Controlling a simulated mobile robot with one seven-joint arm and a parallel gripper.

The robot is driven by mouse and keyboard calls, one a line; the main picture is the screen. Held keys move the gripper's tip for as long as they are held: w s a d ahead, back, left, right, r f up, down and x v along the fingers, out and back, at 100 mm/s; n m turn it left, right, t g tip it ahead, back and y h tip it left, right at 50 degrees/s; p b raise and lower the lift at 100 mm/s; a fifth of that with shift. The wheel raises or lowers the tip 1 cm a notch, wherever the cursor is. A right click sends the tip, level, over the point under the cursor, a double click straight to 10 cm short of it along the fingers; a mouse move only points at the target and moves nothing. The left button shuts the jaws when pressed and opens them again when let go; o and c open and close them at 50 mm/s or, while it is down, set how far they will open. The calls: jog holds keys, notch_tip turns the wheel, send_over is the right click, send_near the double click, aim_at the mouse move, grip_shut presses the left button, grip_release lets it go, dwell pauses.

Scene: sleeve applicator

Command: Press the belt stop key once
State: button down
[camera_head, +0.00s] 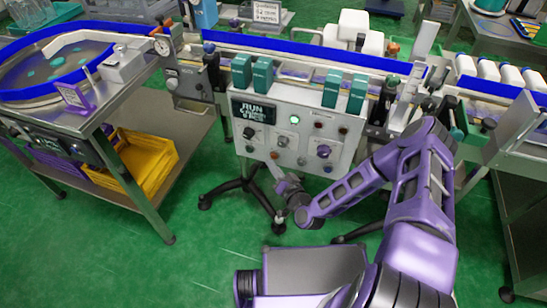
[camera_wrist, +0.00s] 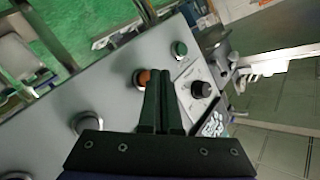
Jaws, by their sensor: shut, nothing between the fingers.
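The grey control panel (camera_head: 306,140) stands on a black-footed stand in front of the conveyor, and it fills much of the wrist view (camera_wrist: 115,80). An orange-red key (camera_wrist: 143,78) sits on its face, partly hidden behind my fingers; I cannot read a label on it. A green key (camera_wrist: 179,48) is near the panel's edge. My gripper (camera_wrist: 160,74) is shut and empty, with its fingertips over or just beside the orange-red key. I cannot tell whether they touch it. In the head view my gripper (camera_head: 281,180) is at the panel's lower front.
The panel also bears a black knob (camera_wrist: 201,89), a dark RUN display (camera_head: 253,110), a lit green lamp (camera_head: 294,119) and a silver-ringed control (camera_wrist: 88,123). Green blocks (camera_head: 262,76) stand along its top. A cart with a yellow crate (camera_head: 148,160) is to the left.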

jog(key=shift+w+d, duration=0.15)
jog(key=shift+w, duration=0.25)
jog(key=shift+w+d, duration=0.1)
jog(key=shift+w, duration=0.3)
dwell(0.7)
jog(key=shift+s, duration=0.1)
jog(key=shift+s+a, duration=0.25)
jog(key=shift+s, duration=0.45)
jog(key=shift+s, duration=0.1)
jog(key=s, duration=0.1)
jog(key=s+a, duration=0.1)
jog(key=s, duration=0.2)
jog(key=shift+s+a+p, duration=0.3)
jog(key=shift+a, duration=0.05)
dwell(0.6)
